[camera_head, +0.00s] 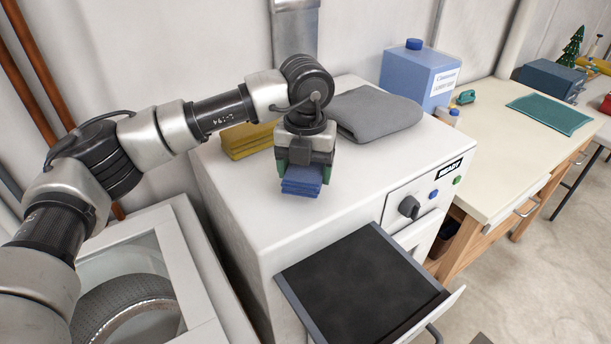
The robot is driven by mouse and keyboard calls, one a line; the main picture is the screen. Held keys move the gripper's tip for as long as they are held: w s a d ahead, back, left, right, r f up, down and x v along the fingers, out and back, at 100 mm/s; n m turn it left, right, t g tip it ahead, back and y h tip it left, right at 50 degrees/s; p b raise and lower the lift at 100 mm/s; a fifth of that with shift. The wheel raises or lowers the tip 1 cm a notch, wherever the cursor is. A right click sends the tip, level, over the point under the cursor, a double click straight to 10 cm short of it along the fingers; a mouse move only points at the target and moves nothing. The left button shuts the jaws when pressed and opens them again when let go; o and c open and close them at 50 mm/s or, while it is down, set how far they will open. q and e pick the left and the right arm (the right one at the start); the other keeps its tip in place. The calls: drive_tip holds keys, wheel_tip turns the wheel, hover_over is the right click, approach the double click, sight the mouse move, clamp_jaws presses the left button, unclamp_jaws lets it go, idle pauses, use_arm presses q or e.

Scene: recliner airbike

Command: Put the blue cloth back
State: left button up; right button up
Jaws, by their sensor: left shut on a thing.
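The blue cloth (302,182) is a small folded stack in the camera_head view, over the white top of the machine (250,200). My left gripper (304,170) points down and is shut on the blue cloth from both sides. The cloth is at or just above the white top; I cannot tell whether it touches. A folded yellow cloth (245,140) lies behind and left of it. A folded grey cloth (375,112) lies behind and right of it. My right gripper is not in view.
An open drawer with a dark inside (360,290) juts from the machine's front. A blue detergent container (415,75) stands behind the grey cloth. A wooden table with a green cloth (549,114) is at right. The machine's top is clear around the blue cloth's front.

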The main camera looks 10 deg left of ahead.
use_arm(q)
wheel_tip(320, 180, down, 2)
drive_tip(key=shift+f+p, duration=0.2)
drive_tip(key=shift+p, duration=0.4)
drive_tip(key=shift+f, duration=0.35)
drive_tip(key=shift+f, duration=0.1)
drive_tip(key=shift+f+b, duration=0.15)
drive_tip(key=shift+b, duration=0.2)
drive_tip(key=o, duration=0.8)
